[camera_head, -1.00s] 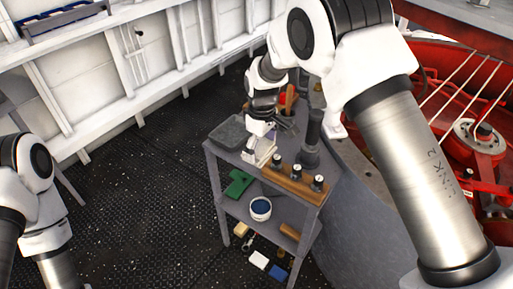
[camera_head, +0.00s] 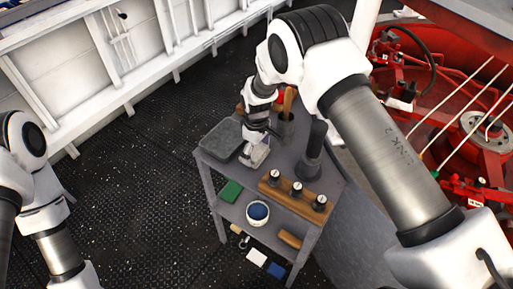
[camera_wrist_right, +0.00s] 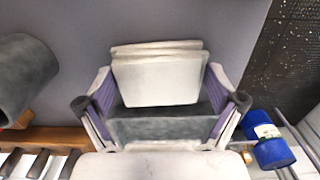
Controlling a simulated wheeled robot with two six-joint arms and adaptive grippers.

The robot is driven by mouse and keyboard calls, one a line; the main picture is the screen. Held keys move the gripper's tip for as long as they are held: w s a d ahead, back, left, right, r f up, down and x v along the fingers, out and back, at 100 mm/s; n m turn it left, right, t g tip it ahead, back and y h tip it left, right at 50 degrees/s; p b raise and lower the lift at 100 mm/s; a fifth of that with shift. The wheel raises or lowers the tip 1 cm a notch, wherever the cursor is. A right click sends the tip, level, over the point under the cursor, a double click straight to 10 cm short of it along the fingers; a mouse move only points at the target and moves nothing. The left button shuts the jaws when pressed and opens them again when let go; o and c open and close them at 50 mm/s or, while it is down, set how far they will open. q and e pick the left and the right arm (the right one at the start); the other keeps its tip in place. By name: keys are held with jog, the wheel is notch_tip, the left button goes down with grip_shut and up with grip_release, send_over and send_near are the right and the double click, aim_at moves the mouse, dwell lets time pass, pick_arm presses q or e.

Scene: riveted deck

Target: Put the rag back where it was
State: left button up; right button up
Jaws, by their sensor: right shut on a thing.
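The rag (camera_head: 258,156) is a pale, folded cloth over the top of the grey cart (camera_head: 236,189). It also shows in the right wrist view as a whitish layered stack (camera_wrist_right: 158,78). My right gripper (camera_head: 252,140) is shut on it, with a finger on either side in the wrist view (camera_wrist_right: 162,106). I cannot tell whether the rag touches the cart top. A grey surface below the pale layers in the wrist view is too blurred to name. My left arm shows at the left edge; its gripper is out of view.
A dark grey tray (camera_head: 222,139) lies left of the rag. A wooden block with black-and-white knobs (camera_head: 295,191) and a dark cylinder (camera_head: 314,150) stand to the right. A holder with a wooden handle (camera_head: 287,128) is behind. The lower shelf holds a white pot (camera_head: 258,211).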

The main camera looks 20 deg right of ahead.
aim_at(256, 152)
jog(key=shift+s+a+r, duration=0.1)
jog(key=shift+s+r, duration=0.05)
jog(key=shift+s+f, duration=0.1)
jog(key=shift+f, duration=0.1)
jog(key=o, duration=0.8)
jog(key=shift+c, duration=0.2)
jog(key=shift+r, duration=0.35)
jog(key=shift+r+b, duration=0.3)
jog(key=shift+r, duration=0.1)
notch_tip(256, 152, up, 11)
jog(key=b, duration=0.2)
